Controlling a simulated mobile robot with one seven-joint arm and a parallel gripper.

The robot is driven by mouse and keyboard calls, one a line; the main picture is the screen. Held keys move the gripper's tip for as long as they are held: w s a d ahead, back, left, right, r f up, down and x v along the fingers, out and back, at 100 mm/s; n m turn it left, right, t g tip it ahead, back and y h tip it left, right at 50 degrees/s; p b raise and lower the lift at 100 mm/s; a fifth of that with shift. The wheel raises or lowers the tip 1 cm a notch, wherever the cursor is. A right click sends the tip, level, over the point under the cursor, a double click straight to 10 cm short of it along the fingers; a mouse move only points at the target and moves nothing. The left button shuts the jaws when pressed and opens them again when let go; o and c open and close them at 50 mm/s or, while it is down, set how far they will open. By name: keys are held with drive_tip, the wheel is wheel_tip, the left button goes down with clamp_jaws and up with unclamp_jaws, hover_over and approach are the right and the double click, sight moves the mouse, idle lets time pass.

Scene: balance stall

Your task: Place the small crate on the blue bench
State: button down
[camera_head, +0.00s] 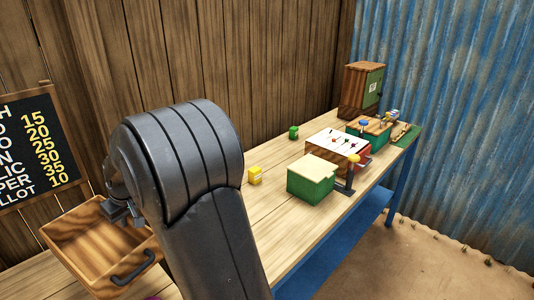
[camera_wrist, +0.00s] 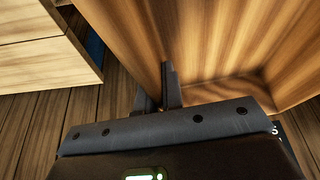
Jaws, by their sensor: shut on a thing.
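The small crate (camera_head: 105,249) is an open brown wooden box with a dark handle on its near side, at the lower left of the head view. My gripper (camera_head: 120,211) is shut on its rim. In the wrist view, the fingers (camera_wrist: 168,88) pinch the wall of the crate (camera_wrist: 215,40). My arm hides part of the crate's right side in the head view. The blue bench (camera_head: 285,228) has a pale plank top with blue legs and a blue lower shelf. I cannot tell whether the crate touches the surface below it.
A green box (camera_head: 312,184), a red box with a white top (camera_head: 338,142), yellow (camera_head: 255,176) and green (camera_head: 293,132) blocks and a wooden cabinet (camera_head: 361,91) stand on the bench. A price board (camera_head: 40,145) hangs at left. Bare planks lie near the yellow block.

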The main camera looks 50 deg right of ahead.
drive_tip(key=s+d+n+g+y, duration=0.1)
drive_tip(key=s+d+n, duration=0.3)
drive_tip(key=d, duration=0.8)
drive_tip(key=s+d+n+g+y, duration=0.15)
drive_tip(key=d+n, duration=0.45)
drive_tip(key=d, duration=0.6)
drive_tip(key=s+d+n+g+y, duration=0.1)
drive_tip(key=s+d+n+g, duration=0.15)
drive_tip(key=d+n, duration=0.7)
drive_tip(key=d+f+m, duration=0.1)
drive_tip(key=f, duration=0.2)
drive_tip(key=d+f+m, duration=0.1)
drive_tip(key=f, duration=0.3)
drive_tip(key=d+f+m, duration=0.1)
drive_tip(key=f+m, duration=0.1)
drive_tip(key=f, duration=0.1)
drive_tip(key=shift+f+t, duration=0.15)
drive_tip(key=shift+t, duration=0.15)
drive_tip(key=c, duration=2)
unclamp_jaws()
drive_tip(key=shift+f, duration=0.15)
drive_tip(key=o, duration=0.4)
drive_tip(key=shift+o, duration=0.2)
